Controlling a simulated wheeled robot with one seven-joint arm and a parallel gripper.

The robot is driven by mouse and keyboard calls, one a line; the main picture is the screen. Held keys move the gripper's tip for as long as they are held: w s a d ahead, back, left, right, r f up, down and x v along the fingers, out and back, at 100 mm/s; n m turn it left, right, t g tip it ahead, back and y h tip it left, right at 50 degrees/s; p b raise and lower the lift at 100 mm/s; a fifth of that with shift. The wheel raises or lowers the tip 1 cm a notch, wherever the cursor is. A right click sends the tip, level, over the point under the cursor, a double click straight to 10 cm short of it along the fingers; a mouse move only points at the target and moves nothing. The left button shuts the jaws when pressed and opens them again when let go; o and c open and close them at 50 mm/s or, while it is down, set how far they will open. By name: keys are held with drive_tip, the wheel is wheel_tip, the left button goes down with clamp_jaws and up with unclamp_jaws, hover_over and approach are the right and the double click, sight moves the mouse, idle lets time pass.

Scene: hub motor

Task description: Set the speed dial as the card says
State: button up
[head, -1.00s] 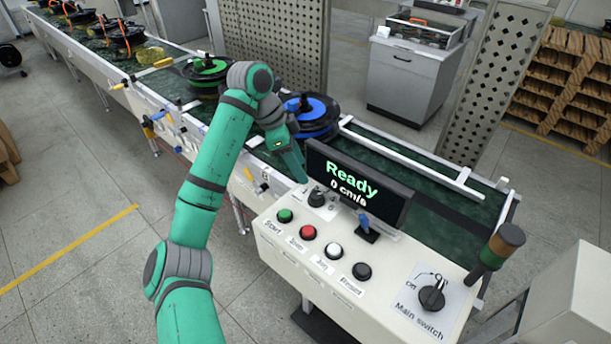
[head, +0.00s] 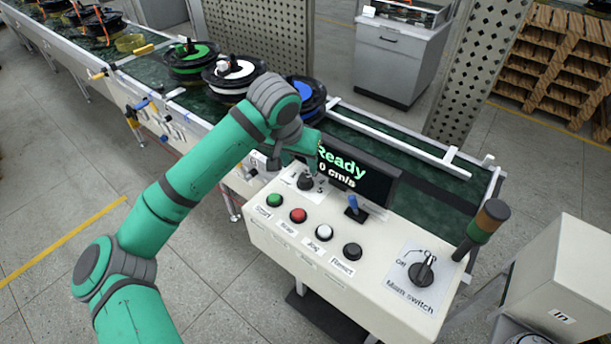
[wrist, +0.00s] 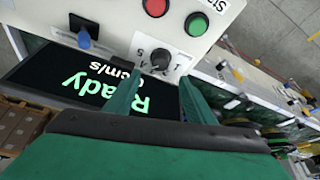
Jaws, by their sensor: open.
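The speed dial (head: 306,181) is a small black knob on a white numbered plate at the back left of the control panel (head: 262,232). The wrist view shows the dial (wrist: 160,60) from above; its markings are too small to read surely. My gripper (wrist: 160,92) is open, with one green finger on each side of the dial's line and the dial just beyond the fingertips. Contact cannot be told. In the head view, my gripper (head: 311,160) hangs just above the dial. I cannot make out a card with a setting.
The display (head: 370,180) behind the dial reads "Ready, 0 cm/s". A blue-handled switch (head: 352,204), green (head: 274,200), red (head: 298,215), white and black buttons and the main switch (head: 421,271) share the panel. The conveyor (head: 430,170) with wheel hubs runs behind.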

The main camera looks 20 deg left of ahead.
sight(305, 177)
drive_tip(key=x, duration=1)
